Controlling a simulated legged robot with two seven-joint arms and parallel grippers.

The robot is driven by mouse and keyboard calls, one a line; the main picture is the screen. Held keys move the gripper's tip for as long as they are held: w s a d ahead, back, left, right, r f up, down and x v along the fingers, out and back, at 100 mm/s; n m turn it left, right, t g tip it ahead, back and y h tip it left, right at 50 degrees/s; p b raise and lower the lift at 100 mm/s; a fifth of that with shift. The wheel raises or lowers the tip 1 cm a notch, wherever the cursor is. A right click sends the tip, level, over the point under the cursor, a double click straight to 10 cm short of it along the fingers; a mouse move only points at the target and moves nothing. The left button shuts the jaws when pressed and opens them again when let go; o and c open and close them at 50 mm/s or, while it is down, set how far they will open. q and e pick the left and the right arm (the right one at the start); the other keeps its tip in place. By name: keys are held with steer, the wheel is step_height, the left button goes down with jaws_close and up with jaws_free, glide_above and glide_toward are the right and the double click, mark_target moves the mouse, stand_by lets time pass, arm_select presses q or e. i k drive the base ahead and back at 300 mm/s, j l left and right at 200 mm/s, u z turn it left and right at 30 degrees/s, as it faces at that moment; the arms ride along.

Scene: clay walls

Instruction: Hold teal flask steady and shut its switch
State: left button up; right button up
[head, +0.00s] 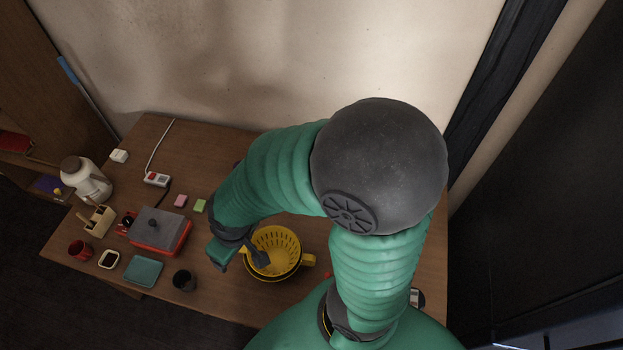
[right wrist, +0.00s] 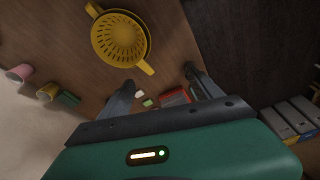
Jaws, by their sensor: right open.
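I see no teal flask in either view. The only flask-like thing is a cream jug (head: 88,182) with a brown lid, upright at the table's left end in the head view. A white power strip (head: 157,180) with a red part lies near the back; whether that part is a switch is too small to tell. My right gripper (head: 240,258) is open and empty beside the yellow colander in the head view. In the right wrist view the gripper's fingers (right wrist: 158,77) stand apart with nothing between them. My left gripper is not in view.
The yellow colander (head: 292,268) also shows in the right wrist view (right wrist: 120,40). A red and grey box (head: 160,230), teal flat piece (head: 143,271), dark cup (head: 184,281) and red mug (head: 80,249) crowd the table's left. My arm hides the table's right part.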

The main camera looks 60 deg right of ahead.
mark_target(414, 297)
steer(key=z, duration=0.5)
steer(key=j+z, duration=0.1)
steer(key=z, duration=0.85)
steer(key=j+z, duration=0.1)
steer(key=z, duration=1.4)
steer(key=j+z, duration=0.1)
steer(key=z, duration=0.4)
steer(key=k, duration=0.35)
steer(key=l+u, duration=0.1)
steer(key=u, duration=0.45)
steer(key=k+l+u, duration=0.1)
steer(key=l+u, duration=0.25)
steer(key=k+l+u, duration=0.15)
steer(key=l+u, duration=0.15)
steer(key=l, duration=0.2)
steer(key=k+l+u, duration=0.2)
steer(key=l+u, duration=0.15)
steer(key=k+l, duration=0.25)
steer(key=l, duration=0.15)
steer(key=k+l+u, duration=0.1)
steer(key=k+l, duration=0.15)
steer(key=l, duration=0.2)
